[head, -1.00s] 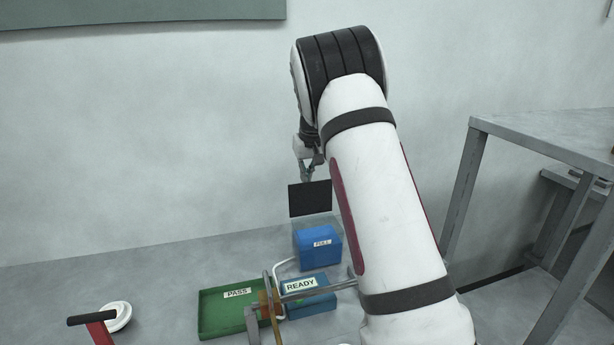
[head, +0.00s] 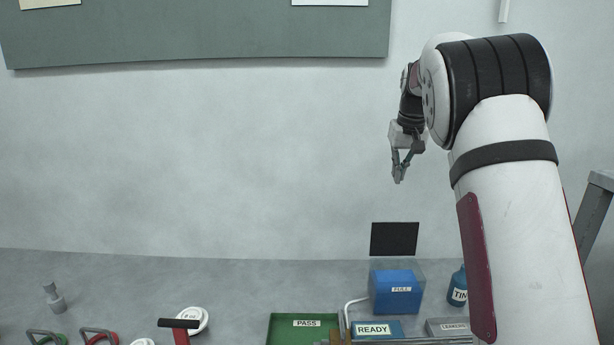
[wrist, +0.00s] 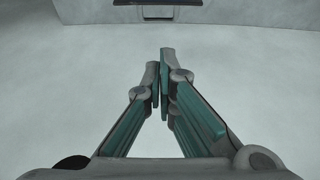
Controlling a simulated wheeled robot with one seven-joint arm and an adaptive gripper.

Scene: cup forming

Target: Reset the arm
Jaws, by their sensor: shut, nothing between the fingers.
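My gripper (head: 399,178) hangs at the end of my raised arm, pointing down, in front of the pale wall and well above the bench. In the wrist view its two fingers (wrist: 163,80) meet at the tips with nothing between them. My arm fills the right part of the head view. Below the gripper are a black panel (head: 394,239) and a blue box labelled FULL (head: 398,292), both apart from it.
The bench holds a green PASS tray (head: 285,325), a blue READY tray (head: 395,328), a grey tray (head: 447,326) and a blue bottle (head: 458,287). The air left of the arm is clear.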

